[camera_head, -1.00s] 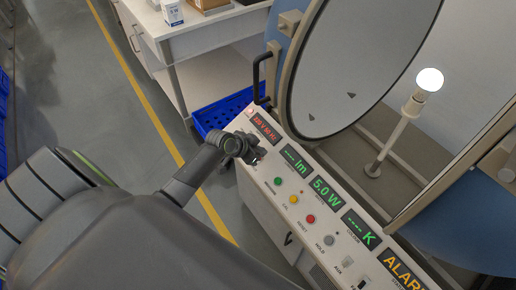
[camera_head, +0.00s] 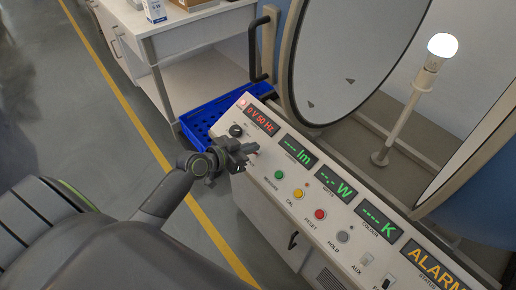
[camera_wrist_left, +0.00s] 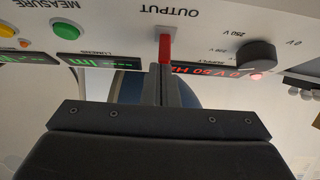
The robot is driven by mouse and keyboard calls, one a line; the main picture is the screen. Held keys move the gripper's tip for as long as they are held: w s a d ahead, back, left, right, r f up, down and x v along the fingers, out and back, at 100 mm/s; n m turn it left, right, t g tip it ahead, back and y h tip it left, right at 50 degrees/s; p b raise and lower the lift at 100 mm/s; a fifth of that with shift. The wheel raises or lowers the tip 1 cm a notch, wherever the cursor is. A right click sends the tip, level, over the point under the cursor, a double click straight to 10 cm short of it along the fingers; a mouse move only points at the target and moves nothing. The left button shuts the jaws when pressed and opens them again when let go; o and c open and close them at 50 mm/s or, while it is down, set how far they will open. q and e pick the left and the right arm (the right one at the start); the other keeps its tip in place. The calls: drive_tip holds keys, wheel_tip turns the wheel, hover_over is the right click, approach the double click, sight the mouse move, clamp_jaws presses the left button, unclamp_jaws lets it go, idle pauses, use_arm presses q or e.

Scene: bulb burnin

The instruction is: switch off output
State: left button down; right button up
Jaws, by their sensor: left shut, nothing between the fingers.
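The red OUTPUT switch (camera_wrist_left: 166,46) is on the panel straight ahead in the left wrist view. My left gripper (camera_wrist_left: 163,72) is shut and empty, its fingertips right at the red switch; I cannot tell whether they touch. In the head view my left gripper (camera_head: 249,152) is at the left end of the white control panel (camera_head: 262,182) and hides the switch. The supply display (camera_head: 262,120) reads 0 V 50 Hz in red. The watt display (camera_head: 335,183) shows dashes. The bulb (camera_head: 442,46) on its post looks white and bright. My right gripper is not in view.
A black voltage knob (camera_head: 236,130) sits close beside the gripper. MEASURE (camera_head: 279,175), CAL (camera_head: 298,194) and RESET (camera_head: 320,214) buttons run along the panel. The open round sphere door (camera_head: 345,60) stands behind. A blue crate (camera_head: 205,117) is beyond the panel.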

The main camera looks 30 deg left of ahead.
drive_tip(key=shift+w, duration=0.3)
use_arm(q)
drive_tip(key=shift+s, duration=0.15)
drive_tip(key=shift+s+a+r, duration=0.1)
drive_tip(key=shift+s+a, duration=0.2)
drive_tip(key=shift+s, duration=0.3)
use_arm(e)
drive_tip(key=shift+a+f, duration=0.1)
